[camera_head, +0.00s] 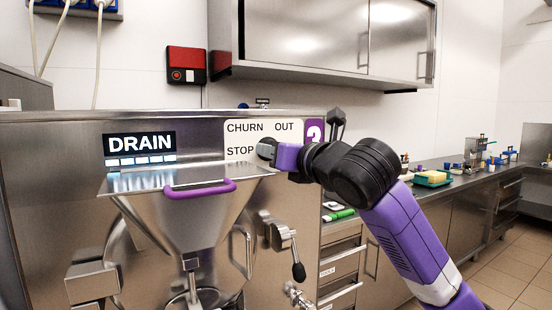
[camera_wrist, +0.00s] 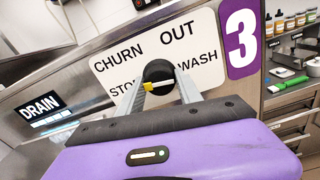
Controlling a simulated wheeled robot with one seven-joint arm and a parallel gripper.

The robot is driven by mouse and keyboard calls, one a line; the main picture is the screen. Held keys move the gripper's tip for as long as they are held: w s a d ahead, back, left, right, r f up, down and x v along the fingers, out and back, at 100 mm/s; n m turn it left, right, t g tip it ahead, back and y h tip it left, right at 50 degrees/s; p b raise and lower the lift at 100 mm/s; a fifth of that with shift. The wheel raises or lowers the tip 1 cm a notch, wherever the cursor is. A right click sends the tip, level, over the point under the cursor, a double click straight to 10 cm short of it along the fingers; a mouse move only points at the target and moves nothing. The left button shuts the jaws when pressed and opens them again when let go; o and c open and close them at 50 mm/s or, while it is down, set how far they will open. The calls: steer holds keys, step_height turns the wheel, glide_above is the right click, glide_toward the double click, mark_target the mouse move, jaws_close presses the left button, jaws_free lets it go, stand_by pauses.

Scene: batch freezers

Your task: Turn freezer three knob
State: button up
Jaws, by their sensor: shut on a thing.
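In the head view my gripper (camera_head: 272,151) reaches in from the right to the plate (camera_head: 246,129) and hides most of the knob, the WASH word and part of the 3.
The DRAIN display (camera_head: 139,144) is left of the plate. A steel hopper with a purple handle (camera_head: 200,188) juts out below. A black-tipped lever (camera_head: 297,270) is lower right. A wall cabinet (camera_head: 320,40) hangs above; a cluttered counter (camera_head: 470,172) runs along the right.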

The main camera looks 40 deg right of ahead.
steer(key=shift+r+n+b, duration=0.1)
steer(key=shift+n+b, duration=0.2)
steer(key=shift+n, duration=0.6)
steer(key=o, duration=1.4)
steer(key=shift+w, duration=0.1)
steer(key=v, duration=0.8)
steer(key=shift+b, duration=0.3)
steer(key=shift+w, duration=0.1)
